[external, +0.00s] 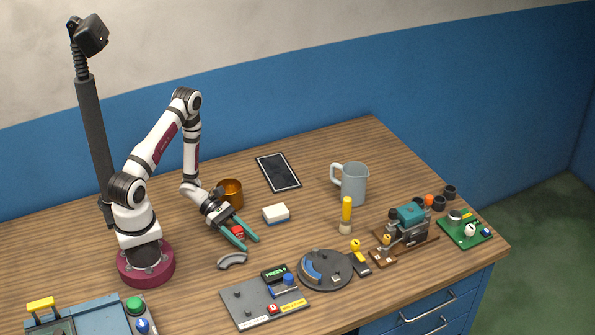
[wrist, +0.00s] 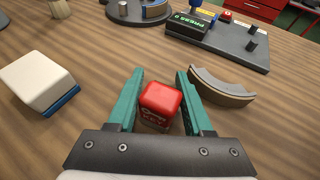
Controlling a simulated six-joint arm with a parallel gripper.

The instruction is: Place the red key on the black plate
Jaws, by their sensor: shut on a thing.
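The red key (external: 238,232) is a small red block with white lettering on its side. In the wrist view the red key (wrist: 160,100) sits between the two green fingers of my gripper (wrist: 160,92). My gripper (external: 246,236) is shut on it, low over the table; I cannot tell whether the key touches the wood. A flat black rectangular plate (external: 278,172) with a pale rim lies on the table behind and to the right of my gripper, with nothing on it. It is not in the wrist view.
A white block with blue base (external: 276,214) lies right of my gripper, and a grey curved piece (external: 232,261) lies just in front. An orange cup (external: 231,191) stands behind. A grey mug (external: 354,184), yellow-handled tool (external: 346,212), round dark disc (external: 325,277) and grey panel (external: 250,303) stand farther off.

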